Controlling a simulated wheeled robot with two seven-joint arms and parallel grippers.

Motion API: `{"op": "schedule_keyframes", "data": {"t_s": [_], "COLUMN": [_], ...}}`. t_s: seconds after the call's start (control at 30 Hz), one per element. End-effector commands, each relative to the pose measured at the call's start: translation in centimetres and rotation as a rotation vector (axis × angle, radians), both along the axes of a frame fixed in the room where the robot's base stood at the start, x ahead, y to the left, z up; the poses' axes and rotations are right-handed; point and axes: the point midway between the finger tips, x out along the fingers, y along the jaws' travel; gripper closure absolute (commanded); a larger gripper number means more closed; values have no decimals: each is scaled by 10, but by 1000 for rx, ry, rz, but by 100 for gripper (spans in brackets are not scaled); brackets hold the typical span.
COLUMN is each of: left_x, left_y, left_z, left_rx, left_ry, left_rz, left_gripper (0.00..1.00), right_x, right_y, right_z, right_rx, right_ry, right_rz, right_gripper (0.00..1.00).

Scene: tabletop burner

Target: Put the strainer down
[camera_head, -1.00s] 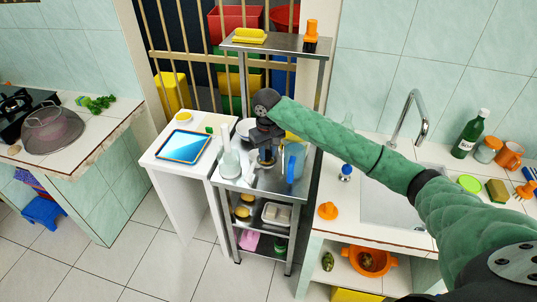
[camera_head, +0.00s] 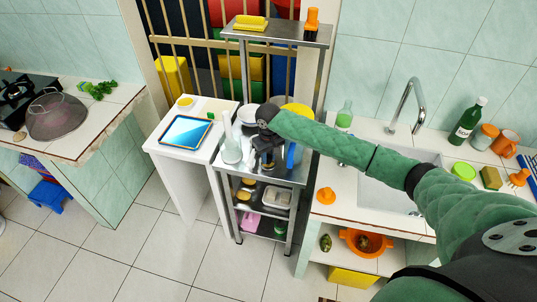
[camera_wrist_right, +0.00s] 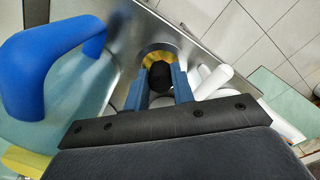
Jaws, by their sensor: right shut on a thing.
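My right gripper (camera_head: 266,163) is low over the metal cart top, among the things on it. In the right wrist view its two blue fingers (camera_wrist_right: 160,82) are shut on a dark round-ended thing (camera_wrist_right: 163,78). A yellow ring or disc (camera_wrist_right: 155,59) shows behind that dark end. The rest of the held thing is hidden, so I cannot tell if it is the strainer or if it touches the cart. A dark mesh dome (camera_head: 57,117) sits on the left counter, apart from the gripper. My left gripper is not in view.
A blue-handled jug (camera_wrist_right: 60,60) stands close beside the right gripper. White bottles (camera_head: 231,151) stand on the cart's left side. A tablet (camera_head: 186,131) lies on the white table. The sink (camera_head: 385,192) is at right. An upper shelf (camera_head: 275,33) overhangs behind.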

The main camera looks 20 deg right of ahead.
Motion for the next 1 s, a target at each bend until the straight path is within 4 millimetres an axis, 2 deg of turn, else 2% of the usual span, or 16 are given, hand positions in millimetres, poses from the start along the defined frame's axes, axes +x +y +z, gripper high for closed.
{"op": "schedule_keyframes", "data": {"t_s": [0.27,0.3,0.4,0.77,0.87,1.0], "left_x": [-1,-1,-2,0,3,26], "left_y": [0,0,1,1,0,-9], "left_z": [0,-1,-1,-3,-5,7], "left_rx": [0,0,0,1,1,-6], "left_ry": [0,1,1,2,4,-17], "left_rz": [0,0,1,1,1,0], "left_gripper": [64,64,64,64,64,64], "right_x": [0,0,0,0,1,1], "right_y": [0,0,0,0,0,1], "right_z": [-2,-2,-2,1,10,31], "right_rx": [0,0,0,0,2,2], "right_ry": [0,0,0,-1,-3,-4], "right_rz": [0,0,0,0,0,0], "right_gripper": [100,72,54,54,54,54]}}
